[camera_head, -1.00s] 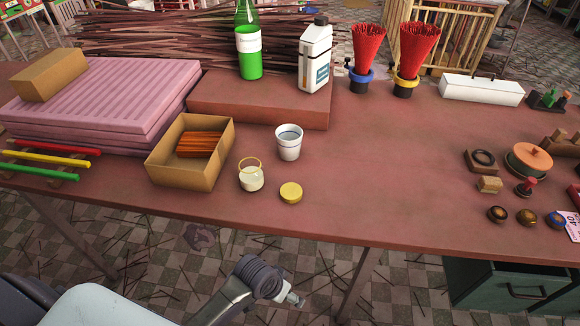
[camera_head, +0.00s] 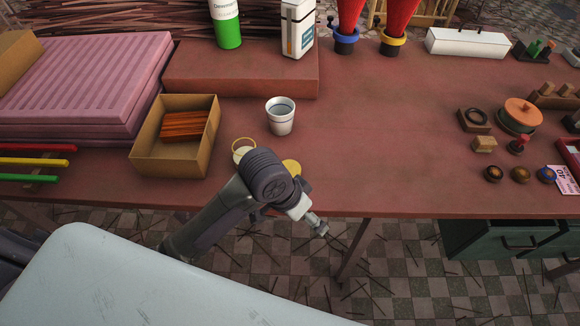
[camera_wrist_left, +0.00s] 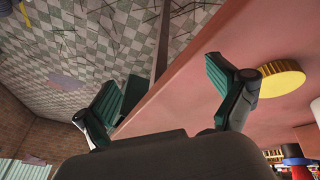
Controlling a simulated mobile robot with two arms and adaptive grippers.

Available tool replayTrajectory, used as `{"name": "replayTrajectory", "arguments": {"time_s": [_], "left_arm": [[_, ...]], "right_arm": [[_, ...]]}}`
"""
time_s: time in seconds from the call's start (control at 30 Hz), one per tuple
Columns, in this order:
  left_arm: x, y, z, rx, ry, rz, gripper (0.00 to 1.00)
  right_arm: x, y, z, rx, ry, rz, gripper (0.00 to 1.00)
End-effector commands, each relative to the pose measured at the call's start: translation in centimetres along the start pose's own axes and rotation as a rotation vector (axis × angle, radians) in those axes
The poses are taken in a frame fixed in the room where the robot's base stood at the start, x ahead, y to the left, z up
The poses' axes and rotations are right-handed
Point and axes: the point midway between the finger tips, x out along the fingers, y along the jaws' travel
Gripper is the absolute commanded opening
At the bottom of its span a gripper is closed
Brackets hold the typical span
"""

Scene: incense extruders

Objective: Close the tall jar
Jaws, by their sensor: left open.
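A clear jar (camera_head: 241,154) with a yellow ring at its open top and pale contents low inside stands near the table's front edge in the head view, partly hidden by my left arm. A round yellow lid (camera_head: 292,167) lies flat just right of it, partly covered by my arm; it also shows in the left wrist view (camera_wrist_left: 281,79). My left gripper (camera_wrist_left: 160,82) is open and empty, its two fingers spread across the view of the table edge, the right finger nearest the lid. My right gripper is not in view.
A white cup (camera_head: 281,117) stands behind the jar. A cardboard box (camera_head: 148,160) with orange sticks is to its left. A raised brown slab (camera_head: 240,80) lies behind. The table (camera_head: 390,140) is clear to the right, up to small stamps and pots.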

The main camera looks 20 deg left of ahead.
Motion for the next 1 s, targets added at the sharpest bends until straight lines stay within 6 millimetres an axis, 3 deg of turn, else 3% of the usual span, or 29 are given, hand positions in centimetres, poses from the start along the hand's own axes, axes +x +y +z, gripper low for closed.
{"name": "replayTrajectory", "arguments": {"time_s": [0.27, 0.6, 0.8, 1.0], "left_arm": [[-1.6, -1.4, -4.7, 0.086, -0.097, -0.013, 0.95], [-7.0, -6.7, -9.4, 0.066, -0.272, -0.124, 0.95], [-10.2, -9.2, -10.9, 0.014, -0.327, -0.175, 0.95], [-11.3, -9.9, -11.3, -0.009, -0.344, -0.191, 0.95]], "right_arm": [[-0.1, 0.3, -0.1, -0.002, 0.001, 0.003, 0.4], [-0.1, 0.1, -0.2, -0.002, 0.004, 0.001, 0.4], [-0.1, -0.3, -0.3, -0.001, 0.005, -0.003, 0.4], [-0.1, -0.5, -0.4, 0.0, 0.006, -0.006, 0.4]]}}
